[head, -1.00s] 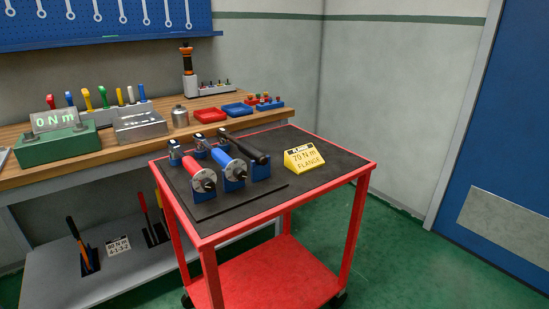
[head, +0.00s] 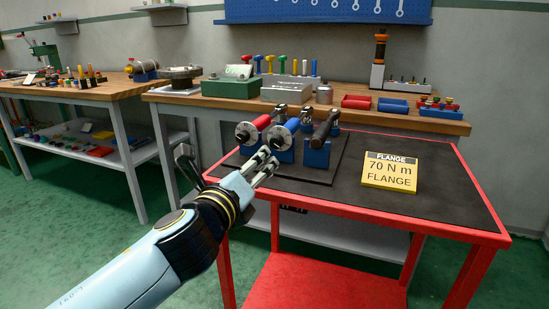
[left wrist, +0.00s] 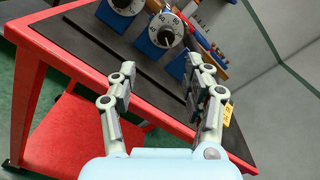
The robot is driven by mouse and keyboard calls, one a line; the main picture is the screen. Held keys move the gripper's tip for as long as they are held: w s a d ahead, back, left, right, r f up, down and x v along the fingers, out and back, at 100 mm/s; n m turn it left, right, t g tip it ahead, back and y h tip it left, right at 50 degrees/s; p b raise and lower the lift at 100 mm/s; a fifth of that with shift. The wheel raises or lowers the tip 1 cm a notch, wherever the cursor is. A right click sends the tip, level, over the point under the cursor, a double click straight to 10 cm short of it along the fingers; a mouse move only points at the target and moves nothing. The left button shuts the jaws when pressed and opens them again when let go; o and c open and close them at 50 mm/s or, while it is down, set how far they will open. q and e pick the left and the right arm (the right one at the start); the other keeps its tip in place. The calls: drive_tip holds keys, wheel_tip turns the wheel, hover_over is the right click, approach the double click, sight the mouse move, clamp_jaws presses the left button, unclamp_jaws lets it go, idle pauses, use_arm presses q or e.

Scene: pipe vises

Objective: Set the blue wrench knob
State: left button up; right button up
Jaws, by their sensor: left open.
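The blue wrench (head: 291,126) lies in a blue holder on the red cart, between the red wrench (head: 262,122) and a black-handled wrench (head: 323,130). Its round silver knob (head: 279,138) faces the near side. In the left wrist view a numbered dial, apparently the same knob (left wrist: 166,29), shows ahead of the fingers; its setting is too small to read surely. My left gripper (head: 266,165) is open and empty, short of the knob and apart from it. Both fingers of that gripper (left wrist: 161,70) show in the left wrist view. My right gripper is not in view.
A yellow sign (head: 390,172) reading 70 N m FLANGE stands on the cart top (head: 440,200), which is clear at right. Behind is a wooden bench (head: 350,116) with a green box (head: 232,86), red tray (head: 356,102) and blue tray (head: 393,105).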

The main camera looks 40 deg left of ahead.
sight(275, 144)
use_arm(q)
drive_tip(key=x, duration=1)
drive_tip(key=shift+w+d+r, duration=0.1)
drive_tip(key=shift+w+r, duration=0.3)
clamp_jaws()
